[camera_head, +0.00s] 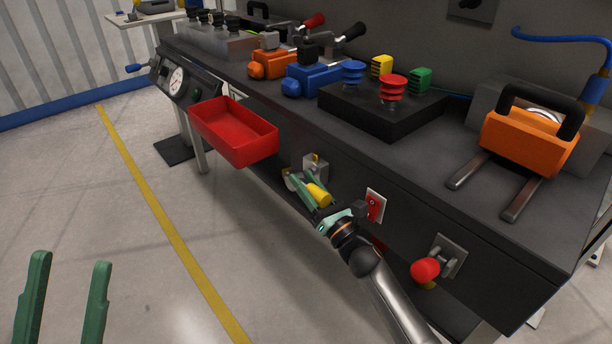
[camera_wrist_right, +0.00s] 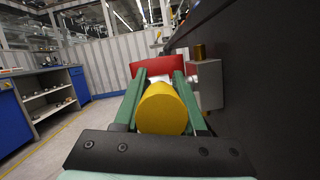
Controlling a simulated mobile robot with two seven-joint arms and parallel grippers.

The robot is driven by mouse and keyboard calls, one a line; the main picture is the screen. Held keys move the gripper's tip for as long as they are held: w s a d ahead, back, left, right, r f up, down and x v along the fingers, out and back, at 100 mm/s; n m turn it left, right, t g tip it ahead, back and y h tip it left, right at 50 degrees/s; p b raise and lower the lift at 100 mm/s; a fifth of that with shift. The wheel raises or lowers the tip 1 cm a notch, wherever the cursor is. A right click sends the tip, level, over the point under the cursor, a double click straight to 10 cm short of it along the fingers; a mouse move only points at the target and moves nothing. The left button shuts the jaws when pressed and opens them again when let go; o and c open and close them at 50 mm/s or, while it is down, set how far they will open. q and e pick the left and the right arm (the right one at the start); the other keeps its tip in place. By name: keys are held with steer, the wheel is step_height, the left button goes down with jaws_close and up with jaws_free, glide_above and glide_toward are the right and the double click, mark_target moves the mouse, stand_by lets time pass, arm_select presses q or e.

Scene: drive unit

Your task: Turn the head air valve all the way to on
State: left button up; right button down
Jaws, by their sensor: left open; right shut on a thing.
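A valve with a grey metal body (camera_head: 315,168) is mounted on the dark front face of the bench. Its yellow cylindrical handle (camera_head: 319,194) stands out from the front. My right gripper (camera_head: 300,181) has its green fingers on either side of this handle and is shut on it. In the right wrist view the yellow handle (camera_wrist_right: 162,110) lies between the two fingers, with the grey valve body (camera_wrist_right: 206,84) to the right. No on or off marking is readable. My left gripper (camera_head: 70,262) is open and empty over the floor at the lower left.
A red tray (camera_head: 232,135) juts from the bench front, left of the valve. A red switch (camera_head: 375,206) and a red-knobbed valve (camera_head: 426,270) sit to the right. An orange tool (camera_head: 527,140) with two prongs rests on the bench top. The floor at left is clear.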

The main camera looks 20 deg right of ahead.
steer(key=shift+r+p, duration=0.45)
steer(key=shift+p, duration=0.15)
steer(key=shift+g+p, duration=0.4)
steer(key=shift+p, duration=0.2)
steer(key=shift+w+a+f+g+p, duration=0.1)
steer(key=shift+g+p, duration=0.4)
steer(key=shift+p, duration=0.6)
steer(key=shift+f, duration=0.1)
arm_select(q)
steer(key=w+a+f+n+g+y, duration=0.1)
steer(key=w+f+n+y, duration=0.4)
steer(key=w+f+y, duration=0.1)
steer(key=shift+w+a+f+n+g+y, duration=0.2)
steer(key=shift+a+f+n+g+y, duration=0.3)
steer(key=shift+y, duration=0.5)
steer(key=shift+d, duration=0.1)
arm_select(e)
steer(key=c, duration=0.8)
jaws_free()
steer(key=shift+o, duration=0.2)
